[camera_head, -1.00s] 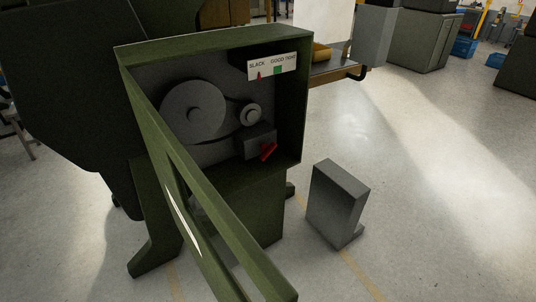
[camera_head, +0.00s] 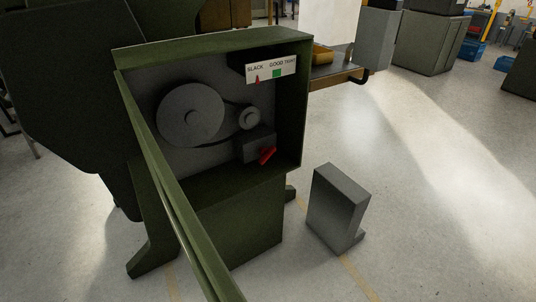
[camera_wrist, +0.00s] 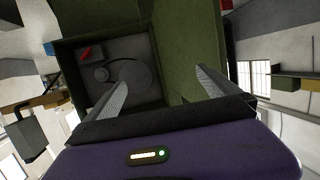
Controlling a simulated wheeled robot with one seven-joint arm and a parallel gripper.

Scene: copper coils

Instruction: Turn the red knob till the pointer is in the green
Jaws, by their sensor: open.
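The red knob (camera_head: 267,156) sits on a dark block at the lower right inside an open green cabinet (camera_head: 230,177). It also shows in the wrist view (camera_wrist: 86,53), where the cabinet appears upside down. A white scale (camera_head: 263,75) at the cabinet's top reads SLACK and GOOD, with another word partly cut off. Its red pointer (camera_head: 257,79) stands under SLACK, left of the green patch (camera_head: 277,73). My gripper (camera_wrist: 161,77) is open and empty, its fingers spread in front of the cabinet opening, apart from the knob. It is out of the head view.
The cabinet's green door (camera_head: 180,215) stands open, nearly edge-on to the head view. Inside are a large pulley (camera_head: 190,115), a small pulley (camera_head: 249,117) and a belt. A grey box-like stand (camera_head: 337,208) is on the floor at right. Floor beyond it is clear.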

